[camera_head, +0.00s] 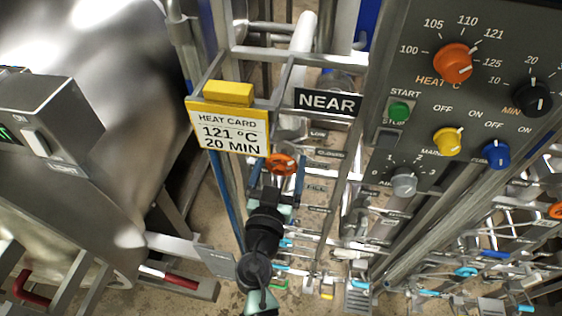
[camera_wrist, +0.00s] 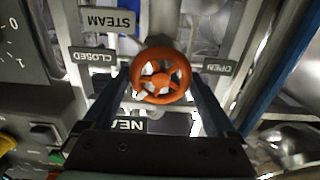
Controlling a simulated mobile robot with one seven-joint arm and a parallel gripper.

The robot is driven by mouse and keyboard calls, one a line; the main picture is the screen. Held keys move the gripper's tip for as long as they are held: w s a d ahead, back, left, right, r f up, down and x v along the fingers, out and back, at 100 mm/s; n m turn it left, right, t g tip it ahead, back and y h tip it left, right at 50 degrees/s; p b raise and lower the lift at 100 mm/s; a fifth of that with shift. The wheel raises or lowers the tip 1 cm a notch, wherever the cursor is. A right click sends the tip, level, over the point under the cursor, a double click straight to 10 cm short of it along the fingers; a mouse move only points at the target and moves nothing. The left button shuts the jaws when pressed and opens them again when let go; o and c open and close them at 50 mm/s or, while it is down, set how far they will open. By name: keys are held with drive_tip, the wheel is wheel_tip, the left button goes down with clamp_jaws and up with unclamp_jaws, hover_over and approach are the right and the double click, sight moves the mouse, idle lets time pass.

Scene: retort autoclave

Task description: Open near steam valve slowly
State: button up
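The near steam valve is an orange handwheel with spokes (camera_wrist: 161,76). It also shows in the head view (camera_head: 282,164), below the NEAR sign. A small white mark shows at its lower left in the wrist view. Upside-down plates around it read STEAM (camera_wrist: 108,20), CLOSED (camera_wrist: 92,56) on the left and OPEN (camera_wrist: 219,67) on the right. My gripper (camera_wrist: 161,80) has its two blue fingers spread, one on each side of the wheel. It looks open, with narrow gaps to the rim; I cannot tell whether the tips reach the wheel's depth.
The NEAR sign (camera_head: 327,102) and yellow-topped heat card (camera_head: 228,132), reading 121 °C 20 MIN, hang on the frame. A control panel with knobs (camera_head: 453,62) stands at right. A large metal vessel (camera_head: 95,215) fills the left. Several pipes and small valves crowd the lower right.

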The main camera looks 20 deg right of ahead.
drive_tip(key=c, duration=0.9)
